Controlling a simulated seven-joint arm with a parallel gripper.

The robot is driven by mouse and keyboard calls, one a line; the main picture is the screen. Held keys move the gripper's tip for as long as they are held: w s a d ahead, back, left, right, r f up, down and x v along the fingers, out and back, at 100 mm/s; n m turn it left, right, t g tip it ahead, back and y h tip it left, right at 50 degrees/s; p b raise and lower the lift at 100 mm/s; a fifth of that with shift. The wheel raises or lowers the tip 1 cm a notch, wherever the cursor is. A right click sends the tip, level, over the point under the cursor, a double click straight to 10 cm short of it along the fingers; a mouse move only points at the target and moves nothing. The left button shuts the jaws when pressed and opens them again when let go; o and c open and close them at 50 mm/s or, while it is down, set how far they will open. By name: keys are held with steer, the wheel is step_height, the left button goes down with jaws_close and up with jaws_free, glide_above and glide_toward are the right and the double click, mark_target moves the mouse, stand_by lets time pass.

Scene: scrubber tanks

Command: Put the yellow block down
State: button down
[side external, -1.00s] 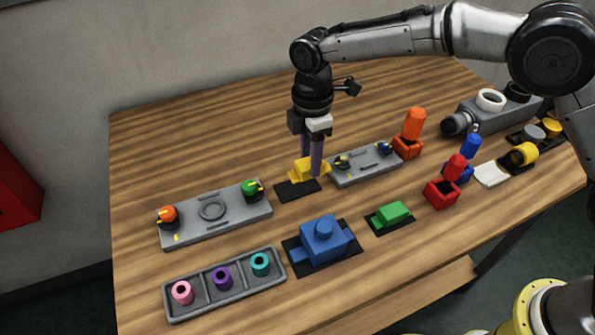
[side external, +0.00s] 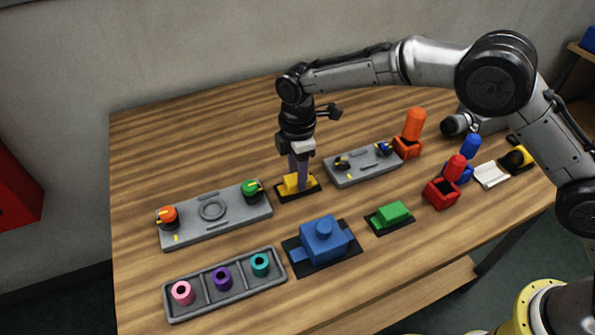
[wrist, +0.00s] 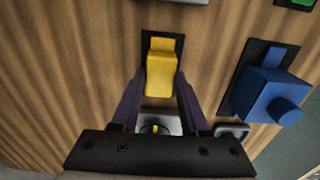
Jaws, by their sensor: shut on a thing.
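The yellow block (side external: 294,184) sits low over the small black mat (side external: 310,191) on the wooden table, between the two grey plates. In the wrist view the yellow block (wrist: 161,74) is between my fingers, with the black mat (wrist: 177,43) showing around its far end. My gripper (side external: 299,181) points straight down and is shut on the block; its fingers also show in the wrist view (wrist: 160,88). The block looks level and at mat height. I cannot tell if it bears fully on the mat.
A grey plate with orange and green knobs (side external: 212,218) is at the left. Another grey plate (side external: 362,166) is close at the right. A blue block (side external: 323,241), a green block (side external: 392,213) and a tray of coloured rings (side external: 224,286) lie in front.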

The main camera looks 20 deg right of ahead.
steer(key=shift+c, duration=2.1)
jaws_free()
steer(key=shift+f, duration=0.1)
step_height(320, 180, up, 12)
steer(key=shift+r, duration=0.2)
